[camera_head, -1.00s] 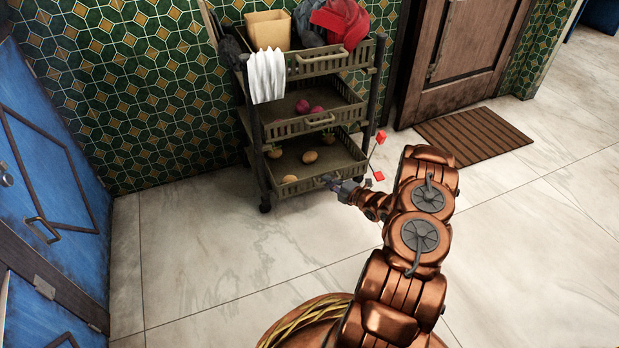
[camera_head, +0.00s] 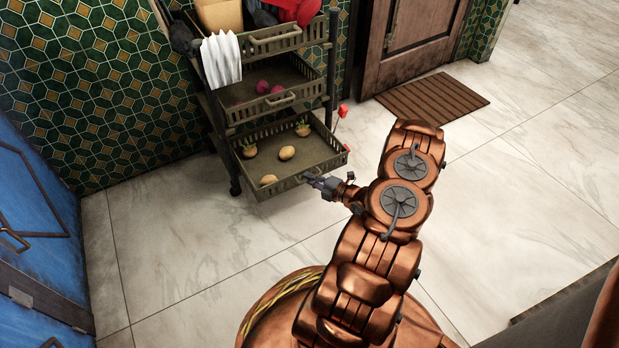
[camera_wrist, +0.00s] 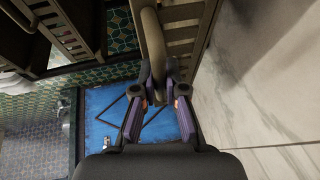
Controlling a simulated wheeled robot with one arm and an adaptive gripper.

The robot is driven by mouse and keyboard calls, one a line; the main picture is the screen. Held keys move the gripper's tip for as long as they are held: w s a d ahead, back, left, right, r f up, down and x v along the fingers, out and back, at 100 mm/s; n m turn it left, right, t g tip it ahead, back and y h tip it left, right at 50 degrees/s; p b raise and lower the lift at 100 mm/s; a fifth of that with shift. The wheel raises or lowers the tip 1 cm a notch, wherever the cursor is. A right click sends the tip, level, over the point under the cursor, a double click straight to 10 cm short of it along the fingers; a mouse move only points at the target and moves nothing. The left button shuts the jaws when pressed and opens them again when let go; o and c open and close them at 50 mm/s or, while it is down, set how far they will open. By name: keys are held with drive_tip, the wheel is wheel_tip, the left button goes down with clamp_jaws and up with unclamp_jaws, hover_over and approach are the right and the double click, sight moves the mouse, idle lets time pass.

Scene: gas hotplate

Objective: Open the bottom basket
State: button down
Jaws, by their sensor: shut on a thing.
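The bottom basket (camera_head: 292,184) of the dark trolley is pulled part of the way out toward me. Its slatted front and floor show in the head view, with potatoes and leafy vegetables inside. My gripper (camera_head: 312,178) is at the middle of its front side. In the wrist view my gripper (camera_wrist: 158,92) has its two fingers closed around the curved basket handle (camera_wrist: 152,40), with the basket's slatted front (camera_wrist: 182,30) just beside it. The fingertips are small in the head view.
The middle basket (camera_head: 308,101) holds purple vegetables. A brown slatted mat (camera_head: 432,98) lies by the wooden door. Blue cabinets stand at left. The tiled floor (camera_head: 190,270) before the trolley is clear.

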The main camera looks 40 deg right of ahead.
drive_tip(key=c, duration=1.2)
unclamp_jaws()
drive_tip(key=v, duration=1.2)
drive_tip(key=shift+r, duration=0.1)
